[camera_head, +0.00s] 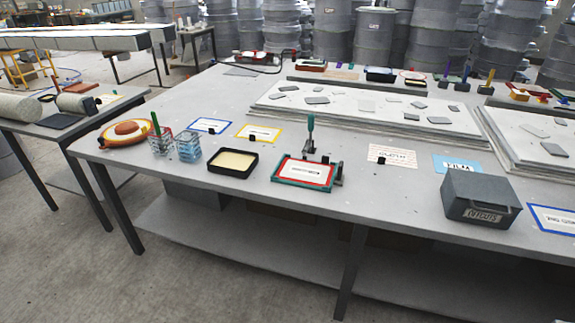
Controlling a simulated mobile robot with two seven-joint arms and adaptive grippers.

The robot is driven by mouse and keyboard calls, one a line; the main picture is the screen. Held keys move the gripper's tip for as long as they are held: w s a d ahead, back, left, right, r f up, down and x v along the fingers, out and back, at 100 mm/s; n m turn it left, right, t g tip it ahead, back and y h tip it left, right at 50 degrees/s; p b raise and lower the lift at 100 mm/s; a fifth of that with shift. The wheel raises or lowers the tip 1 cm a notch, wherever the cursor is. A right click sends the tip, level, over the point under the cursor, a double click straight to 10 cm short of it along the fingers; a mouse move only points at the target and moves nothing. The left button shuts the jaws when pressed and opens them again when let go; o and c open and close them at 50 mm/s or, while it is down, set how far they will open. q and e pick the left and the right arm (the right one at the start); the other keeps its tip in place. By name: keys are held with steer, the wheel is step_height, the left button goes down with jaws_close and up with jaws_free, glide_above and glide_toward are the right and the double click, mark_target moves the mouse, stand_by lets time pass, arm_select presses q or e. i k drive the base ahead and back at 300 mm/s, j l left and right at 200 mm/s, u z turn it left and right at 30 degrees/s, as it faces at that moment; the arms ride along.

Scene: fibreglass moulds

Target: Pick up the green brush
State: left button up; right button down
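A green upright handle (310,126) stands just behind a small tray or sign with a red and green border (304,184), near the front middle of the grey workbench (400,208). A second, thinner green handle (155,122) sticks up from a wire holder (161,143) at the bench's left end. Bristles cannot be made out on either, so I cannot tell which is the green brush. Neither of my grippers shows in the head view.
A black tray with a pale inside (233,153) and an orange round item (126,132) lie on the left part. A dark grey bin (480,198) stands front right. Grey drums (374,38) stand behind. Free floor lies at front left.

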mark_target(153, 117)
steer(key=i+j+z, duration=0.15)
steer(key=j, duration=0.4)
steer(key=i+j+z, duration=0.15)
steer(key=j, duration=0.45)
steer(key=i+j+z, duration=0.15)
steer(key=j, duration=0.45)
steer(key=i+j+z, duration=0.15)
steer(key=j, duration=0.5)
steer(key=i+j+z, duration=0.15)
steer(key=j, duration=0.45)
steer(key=k, duration=0.05)
